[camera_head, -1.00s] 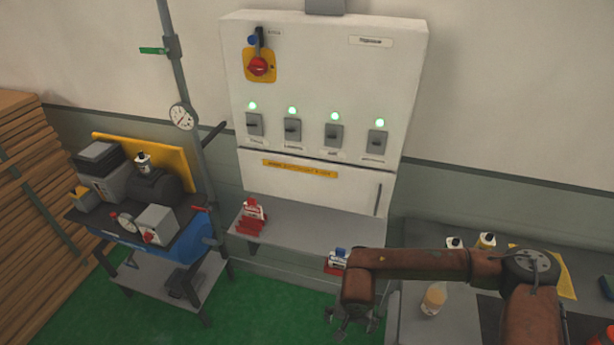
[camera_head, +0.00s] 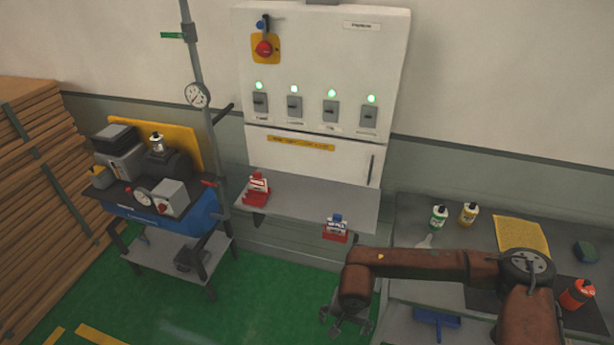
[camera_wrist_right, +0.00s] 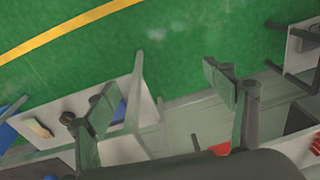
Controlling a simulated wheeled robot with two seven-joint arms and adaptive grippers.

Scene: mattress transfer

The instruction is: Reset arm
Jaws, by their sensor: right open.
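My right arm comes in from the lower right of the head view. Its gripper (camera_head: 345,318) hangs over the green floor in front of the shelf, with its fingers pointing down. In the right wrist view my right gripper (camera_wrist_right: 165,95) has its two fingers spread wide apart, with nothing between them but floor and a grey ledge. My left gripper is in neither view.
A white electrical cabinet (camera_head: 320,75) stands above a grey shelf (camera_head: 300,200) bearing two red-and-white holders. A blue tool cart (camera_head: 190,220) stands at left. A workbench (camera_head: 410,212) with bottles is at right. Green floor (camera_head: 260,300) is open in front.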

